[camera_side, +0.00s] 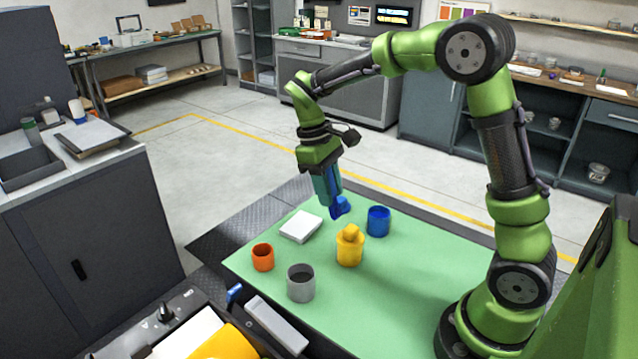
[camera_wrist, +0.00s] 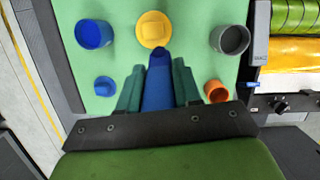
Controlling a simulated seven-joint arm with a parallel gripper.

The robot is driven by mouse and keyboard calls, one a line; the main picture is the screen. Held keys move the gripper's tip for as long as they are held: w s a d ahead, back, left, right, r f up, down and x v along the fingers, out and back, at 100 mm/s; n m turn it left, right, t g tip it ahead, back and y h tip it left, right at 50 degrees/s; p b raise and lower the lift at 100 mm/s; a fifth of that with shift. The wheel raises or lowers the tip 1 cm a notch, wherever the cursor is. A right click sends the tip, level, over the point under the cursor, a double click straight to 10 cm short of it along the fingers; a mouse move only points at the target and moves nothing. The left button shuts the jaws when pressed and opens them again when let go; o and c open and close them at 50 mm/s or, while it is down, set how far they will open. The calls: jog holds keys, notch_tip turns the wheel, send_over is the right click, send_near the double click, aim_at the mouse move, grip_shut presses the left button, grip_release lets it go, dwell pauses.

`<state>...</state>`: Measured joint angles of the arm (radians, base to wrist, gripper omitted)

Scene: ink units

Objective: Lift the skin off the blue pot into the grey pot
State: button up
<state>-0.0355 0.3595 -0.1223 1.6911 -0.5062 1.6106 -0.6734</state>
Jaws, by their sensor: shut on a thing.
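The blue pot (camera_side: 378,221) stands open at the back right of the green mat; it is at upper left in the wrist view (camera_wrist: 95,34). I cannot make out a skin inside it. The grey pot (camera_side: 301,283) stands open at the front; it also shows in the wrist view (camera_wrist: 230,39). My gripper (camera_side: 329,196) is above the mat, behind the yellow pot and left of the blue pot. In the wrist view its teal fingers (camera_wrist: 158,92) are shut on a long blue tool (camera_wrist: 158,78), whose tip points toward the yellow pot.
A yellow pot (camera_side: 350,249) with a knobbed yellow lid stands between the blue and grey pots. An orange pot (camera_side: 263,257) and a white block (camera_side: 300,227) are at the left. A small rounded blue thing (camera_wrist: 104,87) lies below the blue pot in the wrist view. The mat's right side is clear.

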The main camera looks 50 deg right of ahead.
jog(key=a+r+m+y, duration=0.1)
jog(key=a+m+y, duration=0.1)
jog(key=a, duration=0.9)
jog(key=shift+w+x, duration=0.2)
jog(key=shift+x, duration=1.4)
jog(key=shift+w+x, duration=0.2)
jog(key=shift+x, duration=1.45)
jog(key=shift+w+x, duration=0.2)
jog(key=shift+x, duration=1.4)
jog(key=shift+d+f, duration=0.1)
jog(key=shift+d, duration=0.1)
notch_tip(320, 180, up, 10)
